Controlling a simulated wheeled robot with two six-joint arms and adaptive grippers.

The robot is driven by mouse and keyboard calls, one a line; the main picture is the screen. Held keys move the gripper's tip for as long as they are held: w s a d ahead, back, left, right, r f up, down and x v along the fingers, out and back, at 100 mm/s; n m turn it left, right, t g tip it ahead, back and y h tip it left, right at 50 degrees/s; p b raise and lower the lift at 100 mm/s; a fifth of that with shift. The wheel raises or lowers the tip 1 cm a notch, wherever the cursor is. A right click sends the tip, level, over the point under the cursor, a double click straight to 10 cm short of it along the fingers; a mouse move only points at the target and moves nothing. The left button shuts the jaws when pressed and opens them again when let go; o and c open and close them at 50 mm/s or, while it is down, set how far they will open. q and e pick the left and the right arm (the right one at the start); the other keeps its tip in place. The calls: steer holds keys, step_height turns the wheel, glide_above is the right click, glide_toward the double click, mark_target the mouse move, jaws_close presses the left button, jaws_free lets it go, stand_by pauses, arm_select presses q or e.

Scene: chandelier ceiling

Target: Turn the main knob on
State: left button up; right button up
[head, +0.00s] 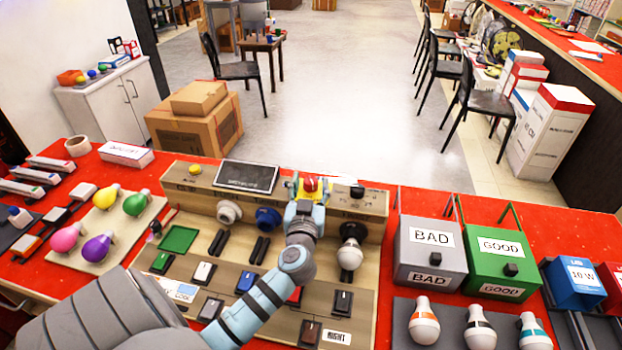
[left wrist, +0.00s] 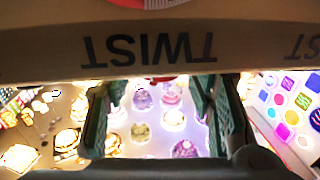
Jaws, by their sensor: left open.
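The control panel (head: 340,215) stands on the red table and carries several switches and lamps. A black knob (head: 357,190) sits at the top right of the panel above a small label, which I cannot read. A red knob or button (head: 311,184) with yellow around it sits to its left. My left gripper (head: 305,190) is at this red part and hides some of it. In the left wrist view my left gripper (left wrist: 157,100) has its fingers spread, with no object held between them. A panel edge marked TWIST (left wrist: 150,50) lies across the top. My right gripper is not in view.
The BAD box (head: 430,250) and GOOD box (head: 500,262) stand right of the panel. A white bulb (head: 350,255) hangs below the black knob. Coloured bulbs (head: 100,245) lie on a mat at left. My left arm covers part of the lower panel.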

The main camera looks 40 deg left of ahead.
arm_select(q)
steer(key=shift+x, duration=1.05)
jaws_close()
steer(key=shift+m+t+h, duration=0.3)
steer(key=shift+m+h, duration=0.1)
steer(key=shift+h, duration=0.2)
steer(key=m+t+h+b, duration=0.1)
steer(key=m+h+b, duration=0.1)
steer(key=h, duration=0.1)
steer(key=shift+f+m+t+h, duration=0.15)
steer(key=shift+m+t+h, duration=0.15)
steer(key=shift+t, duration=0.1)
steer(key=shift+m+t+h+b, duration=0.4)
steer(key=shift+m+h+b, duration=0.8)
steer(key=shift+h+b, duration=0.55)
steer(key=shift+h, duration=0.25)
jaws_free()
